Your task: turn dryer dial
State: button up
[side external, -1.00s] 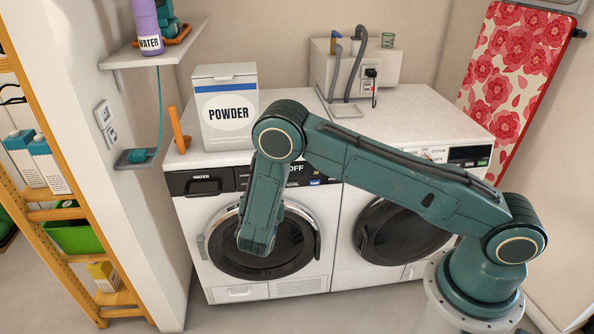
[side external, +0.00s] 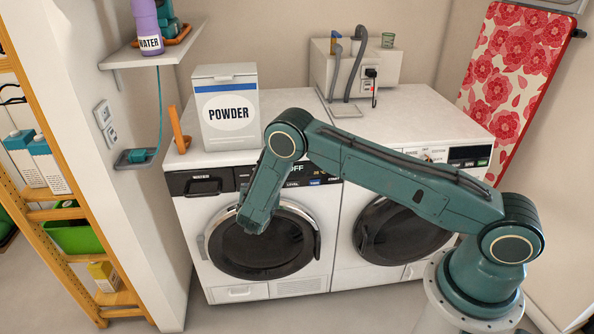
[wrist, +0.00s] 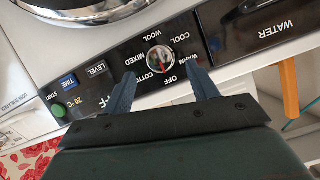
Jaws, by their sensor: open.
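The round silver dial (wrist: 160,58) is on the black control panel of the left machine, with program words around it. Its red mark points toward the printed OFF. My open gripper (wrist: 163,88) shows in the wrist view with its two blue fingers apart. The fingertips appear one on each side of the dial, just short of its middle; contact cannot be told. Nothing is between the fingers except the view of the panel. In the side view my arm hides the dial and the fingers. The left machine (side external: 225,285) shows OFF on its display there.
A WATER drawer (wrist: 262,25) is beside the dial. An orange handle-like item (wrist: 289,90) shows near it. A powder box (side external: 228,132) stands on the left machine. The right machine (side external: 352,270) stands close alongside, with its own control panel. The floor in front is clear.

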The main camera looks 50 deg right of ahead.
jog(key=shift+x, duration=2.25)
jog(key=c, duration=1)
